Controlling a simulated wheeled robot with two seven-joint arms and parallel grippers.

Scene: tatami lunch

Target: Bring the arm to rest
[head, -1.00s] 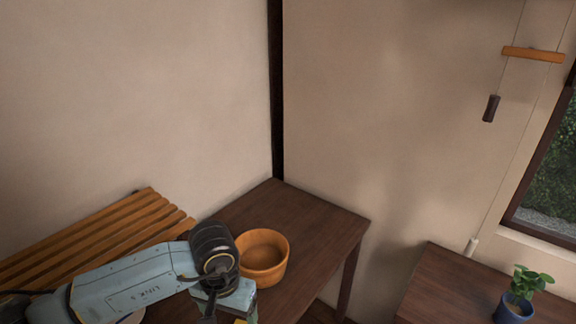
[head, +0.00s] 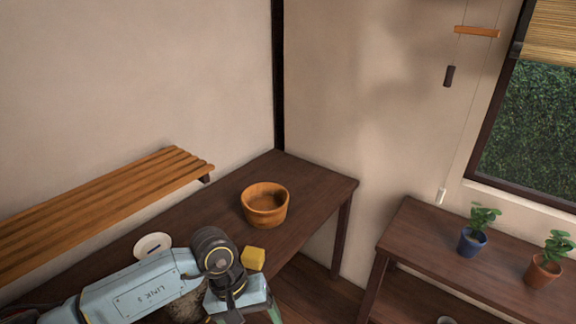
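My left arm comes in from the lower left over the dark wooden table (head: 310,187). My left gripper (head: 246,314) points down at the bottom edge of the view. Its fingers are partly cut off by the frame, so whether it holds anything does not show clearly. A wooden bowl (head: 265,208) stands upright on the table beyond the gripper, apart from it. A yellow block (head: 253,259) shows just right of my wrist. My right gripper is not in view.
A white dish (head: 152,246) lies behind my forearm. A slatted wooden shelf (head: 110,205) runs along the left wall. A second table (head: 415,235) at the right holds a blue potted plant (head: 472,243) and a terracotta potted plant (head: 545,270). Bare floor separates the tables.

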